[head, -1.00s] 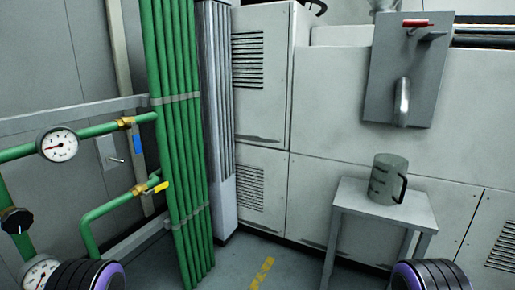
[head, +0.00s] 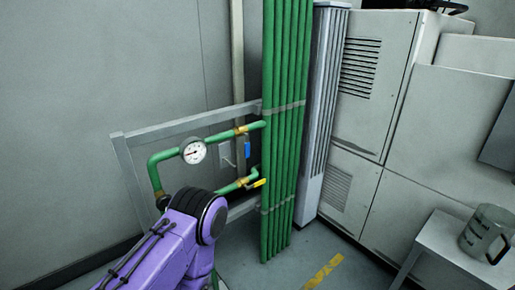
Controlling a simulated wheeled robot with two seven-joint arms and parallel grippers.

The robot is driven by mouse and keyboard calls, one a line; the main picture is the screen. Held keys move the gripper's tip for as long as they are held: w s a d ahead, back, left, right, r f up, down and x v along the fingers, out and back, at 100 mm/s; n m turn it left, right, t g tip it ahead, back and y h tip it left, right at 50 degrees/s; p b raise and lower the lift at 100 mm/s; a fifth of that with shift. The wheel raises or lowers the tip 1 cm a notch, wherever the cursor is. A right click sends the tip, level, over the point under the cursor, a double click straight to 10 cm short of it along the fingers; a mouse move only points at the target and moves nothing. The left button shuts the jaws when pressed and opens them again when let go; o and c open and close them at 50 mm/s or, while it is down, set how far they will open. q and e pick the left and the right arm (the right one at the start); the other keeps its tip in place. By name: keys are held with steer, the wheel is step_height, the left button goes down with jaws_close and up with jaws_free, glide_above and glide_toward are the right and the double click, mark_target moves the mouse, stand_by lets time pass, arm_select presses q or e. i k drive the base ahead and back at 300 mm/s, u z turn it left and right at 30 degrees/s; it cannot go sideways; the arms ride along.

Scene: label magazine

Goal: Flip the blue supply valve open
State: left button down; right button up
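The blue supply valve (head: 247,149) has a blue lever that hangs straight down, at right angles to the upper green pipe, just left of the green pipe bundle. Its brass body (head: 241,130) sits on that pipe. A yellow-handled valve (head: 259,183) is on the lower pipe, its lever roughly along the pipe. My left arm, purple with a black joint, rises from the bottom in front of the lower pipework. Its gripper is not in view. My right arm and gripper are not in view.
A round gauge (head: 193,151) and a black knob (head: 163,201) sit on the piping left of the valves. A metal frame (head: 128,165) surrounds the pipework. A small table (head: 437,240) with a measuring jug (head: 484,232) stands at right. Floor between is clear.

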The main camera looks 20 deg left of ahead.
mark_target(247, 144)
steer(key=u, duration=0.05)
steer(key=k, duration=0.65)
steer(key=z, duration=0.45)
steer(key=i, duration=1.6)
steer(key=u, duration=0.85)
